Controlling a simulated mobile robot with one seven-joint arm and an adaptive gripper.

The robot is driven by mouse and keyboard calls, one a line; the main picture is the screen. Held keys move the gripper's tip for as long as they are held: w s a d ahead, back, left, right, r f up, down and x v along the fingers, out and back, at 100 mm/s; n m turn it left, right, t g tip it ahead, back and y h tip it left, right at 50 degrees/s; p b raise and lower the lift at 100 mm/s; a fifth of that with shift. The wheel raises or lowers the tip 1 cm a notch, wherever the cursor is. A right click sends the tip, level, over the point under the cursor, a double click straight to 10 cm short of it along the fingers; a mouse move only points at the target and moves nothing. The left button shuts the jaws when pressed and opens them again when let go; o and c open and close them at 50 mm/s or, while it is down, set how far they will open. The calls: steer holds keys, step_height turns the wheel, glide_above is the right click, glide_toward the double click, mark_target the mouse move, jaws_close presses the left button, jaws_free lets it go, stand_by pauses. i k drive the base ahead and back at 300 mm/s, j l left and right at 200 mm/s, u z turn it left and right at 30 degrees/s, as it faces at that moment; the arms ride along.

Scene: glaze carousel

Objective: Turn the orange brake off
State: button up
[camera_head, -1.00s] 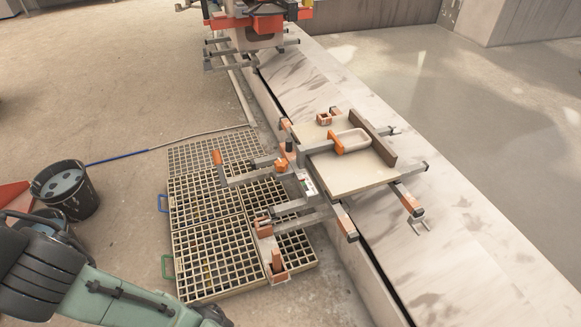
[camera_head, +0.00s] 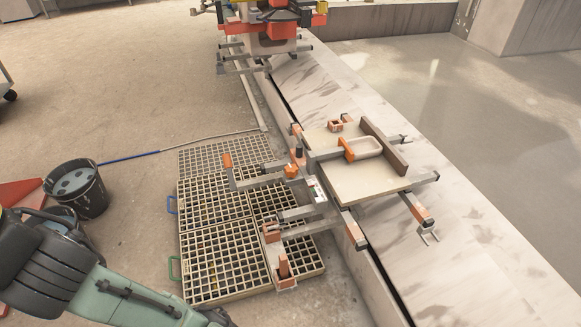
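A grey metal carriage (camera_head: 345,190) with a cream board sits on the pale rail wall. Several orange parts are on it. An orange-tipped bent lever (camera_head: 227,161) stands up at its left over the grating. An orange knob (camera_head: 291,171) sits by the carriage's left edge. A pale loop handle with an orange end (camera_head: 347,149) lies on the board. A lower arm ends in an upright orange block (camera_head: 283,266). I cannot tell which is the brake, or its setting. My green arm crosses the lower left; my gripper is out of view below the bottom edge.
Floor gratings (camera_head: 222,255) lie left of the carriage. A black bucket (camera_head: 76,188) stands at the left, with a blue hose (camera_head: 130,157) running from it. Another orange carriage (camera_head: 268,38) stands farther along the rail. Open floor lies at upper left.

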mark_target(226, 159)
steer(key=i+l+u, duration=0.1)
steer(key=i+u, duration=0.4)
steer(key=i+l+u, duration=0.25)
steer(key=u, duration=0.25)
steer(key=i, duration=0.1)
